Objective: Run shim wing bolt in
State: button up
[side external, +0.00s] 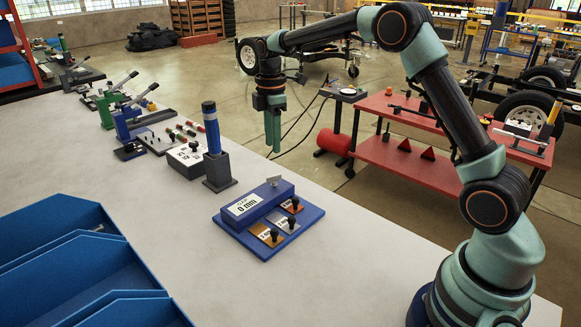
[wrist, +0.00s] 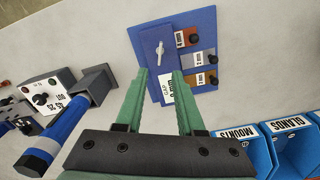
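A blue shim block (side external: 262,212) sits on the bench, with a raised bar (side external: 232,221) labelled 0 mm. A pale grey wing bolt (side external: 273,181) stands out at the bar's far end; it also shows in the wrist view (wrist: 160,50). How deep it is threaded cannot be told. Plates with black knobs lie beside the bar: 4 mm (wrist: 183,38), 2 mm (wrist: 200,61) and one partly readable, apparently 1 mm (wrist: 203,80). My gripper (side external: 273,148) hangs above the bench, apart from the block. In the wrist view its green fingers (wrist: 160,73) are spread and empty, with the wing bolt beyond the tips.
A blue cylinder on a grey stand (side external: 210,130) and a box with numbered labels (side external: 188,157) stand left of the block. Blue bins (side external: 85,275) fill the near left, labelled in the wrist view (wrist: 290,125). Bench right of the block is clear.

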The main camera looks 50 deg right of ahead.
aim_at(274, 180)
notch_tip(274, 180, down, 10)
jog(key=shift+r, duration=0.25)
grip_shut()
